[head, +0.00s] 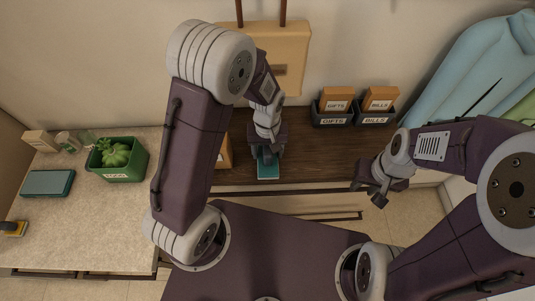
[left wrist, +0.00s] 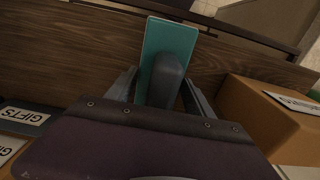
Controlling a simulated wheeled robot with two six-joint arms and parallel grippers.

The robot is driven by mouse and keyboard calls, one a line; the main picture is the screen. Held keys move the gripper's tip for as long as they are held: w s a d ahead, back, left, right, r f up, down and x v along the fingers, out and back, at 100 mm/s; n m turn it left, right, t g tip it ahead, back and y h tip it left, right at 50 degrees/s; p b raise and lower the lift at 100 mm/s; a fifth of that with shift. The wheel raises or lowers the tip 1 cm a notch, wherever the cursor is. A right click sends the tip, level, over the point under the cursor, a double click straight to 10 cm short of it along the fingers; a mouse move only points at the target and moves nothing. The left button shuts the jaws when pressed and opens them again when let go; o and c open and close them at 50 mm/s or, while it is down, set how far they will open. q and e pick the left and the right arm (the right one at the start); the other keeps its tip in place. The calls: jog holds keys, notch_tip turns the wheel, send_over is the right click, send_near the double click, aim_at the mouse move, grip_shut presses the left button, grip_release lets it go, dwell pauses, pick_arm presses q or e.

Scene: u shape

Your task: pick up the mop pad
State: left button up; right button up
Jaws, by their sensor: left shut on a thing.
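The mop pad is a flat teal slab (head: 268,171) with a dark grey raised grip. In the head view it is over the dark wooden shelf, under my left gripper (head: 267,150). In the left wrist view the teal pad (left wrist: 172,42) and its grey grip (left wrist: 167,80) lie between my left fingers (left wrist: 160,88), which are shut on it. I cannot tell whether the pad touches the wood. My right gripper (head: 373,192) is empty and looks open, near the shelf's front edge at the right.
On the wooden shelf (head: 310,155) stand dark bins labelled GIFTS (head: 333,120) and BILLS (head: 372,119). An orange box (head: 226,153) is close beside my left gripper. The left counter (head: 95,215) bears a green bin (head: 120,172) and a teal box (head: 47,183).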

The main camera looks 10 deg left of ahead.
pick_arm(q)
jog(key=r, duration=0.2)
jog(key=d+r, duration=0.1)
jog(key=shift+s+b, duration=0.35)
jog(key=shift+b, duration=0.05)
jog(key=s+d+r+b, duration=0.1)
jog(key=s+d+r, duration=0.5)
jog(key=d, duration=0.2)
jog(key=shift+s+d+r, duration=0.15)
jog(key=shift+s+r, duration=0.05)
jog(key=shift+s, duration=0.1)
